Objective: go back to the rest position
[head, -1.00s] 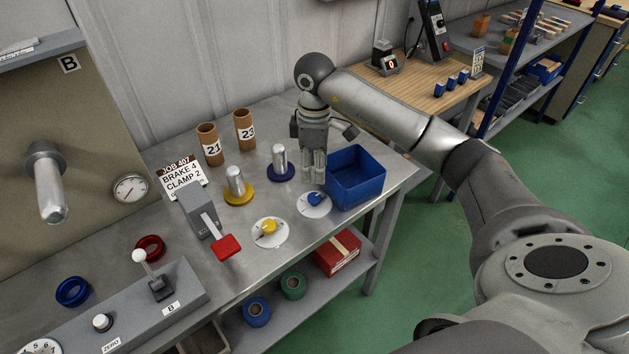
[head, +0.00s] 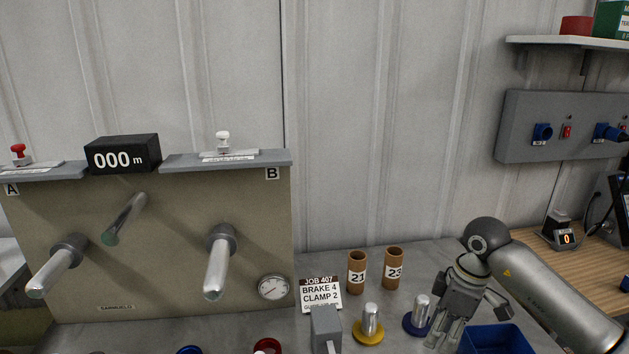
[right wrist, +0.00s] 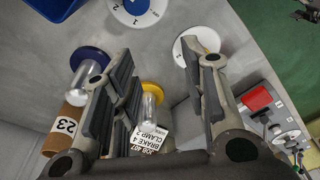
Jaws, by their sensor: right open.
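My right gripper (head: 437,343) hangs over the metal bench, between the post on a blue base (head: 417,316) and the blue bin (head: 495,338). In the right wrist view its two fingers (right wrist: 160,62) are spread apart with nothing between them. The post on a yellow base (right wrist: 151,95) shows beyond the gap, clear of the fingers. My left gripper is in no view.
The panel machine (head: 170,270) with several metal rods stands at left. Cardboard tubes 21 (head: 357,273) and 23 (head: 393,268) and the job card (head: 320,294) stand behind the posts. A wall shelf (head: 570,42) and socket box (head: 550,150) are at right.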

